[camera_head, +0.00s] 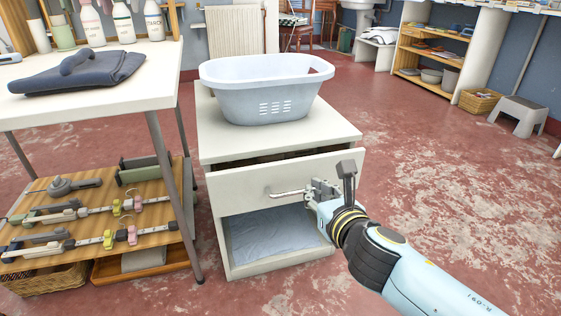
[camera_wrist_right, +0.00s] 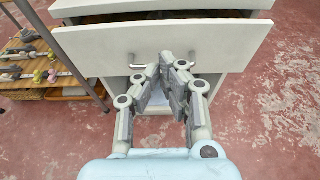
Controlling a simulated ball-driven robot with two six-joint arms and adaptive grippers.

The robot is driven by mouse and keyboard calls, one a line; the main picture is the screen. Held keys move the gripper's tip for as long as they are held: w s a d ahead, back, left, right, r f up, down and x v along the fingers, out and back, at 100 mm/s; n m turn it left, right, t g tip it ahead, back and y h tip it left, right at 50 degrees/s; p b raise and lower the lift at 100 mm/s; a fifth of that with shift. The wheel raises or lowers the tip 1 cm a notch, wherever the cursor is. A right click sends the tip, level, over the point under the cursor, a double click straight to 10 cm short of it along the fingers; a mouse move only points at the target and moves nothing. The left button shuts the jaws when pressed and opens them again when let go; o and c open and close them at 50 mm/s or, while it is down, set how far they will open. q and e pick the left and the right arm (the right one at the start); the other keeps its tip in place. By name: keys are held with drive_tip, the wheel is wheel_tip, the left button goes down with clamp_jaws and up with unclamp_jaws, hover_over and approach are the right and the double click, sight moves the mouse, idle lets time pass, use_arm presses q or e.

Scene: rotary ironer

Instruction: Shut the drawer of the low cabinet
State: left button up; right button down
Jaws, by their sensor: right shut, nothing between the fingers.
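The low white cabinet (camera_head: 220,237) stands in the middle of the head view. Its drawer (camera_head: 235,186) is part-way out, with a dark gap showing above the front panel. The drawer front also fills the upper part of the right wrist view (camera_wrist_right: 100,48). A metal bar handle (camera_head: 285,192) is on the drawer front. My right gripper (camera_head: 308,190) is shut and empty, close in front of the handle; in the right wrist view its fingertips (camera_wrist_right: 167,62) are together just below or at the panel. I cannot tell whether they touch it. My left gripper is not in view.
A pale laundry basket (camera_head: 265,92) sits on the cabinet top. Blue cloth (camera_head: 270,235) lies in the open space under the drawer. A white table (camera_head: 120,95) with a folded dark cloth stands close on the left.

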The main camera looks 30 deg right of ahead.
drive_tip(key=s+f, duration=0.1)
drive_tip(key=s, duration=0.1)
drive_tip(key=b, duration=0.3)
approach(294, 165)
wheel_tip(294, 165, down, 4)
drive_tip(key=w, duration=0.3)
drive_tip(key=w+d, duration=0.1)
drive_tip(key=w, duration=0.1)
drive_tip(key=shift+w+r+g, duration=0.1)
drive_tip(key=shift+r+g, duration=0.1)
drive_tip(key=shift+g, duration=0.1)
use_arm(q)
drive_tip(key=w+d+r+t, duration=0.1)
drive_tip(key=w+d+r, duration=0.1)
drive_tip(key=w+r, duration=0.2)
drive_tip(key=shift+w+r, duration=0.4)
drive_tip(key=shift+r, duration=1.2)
use_arm(e)
drive_tip(key=shift+w+d+r, duration=0.1)
drive_tip(key=shift+w+d, duration=0.05)
drive_tip(key=shift+w, duration=0.35)
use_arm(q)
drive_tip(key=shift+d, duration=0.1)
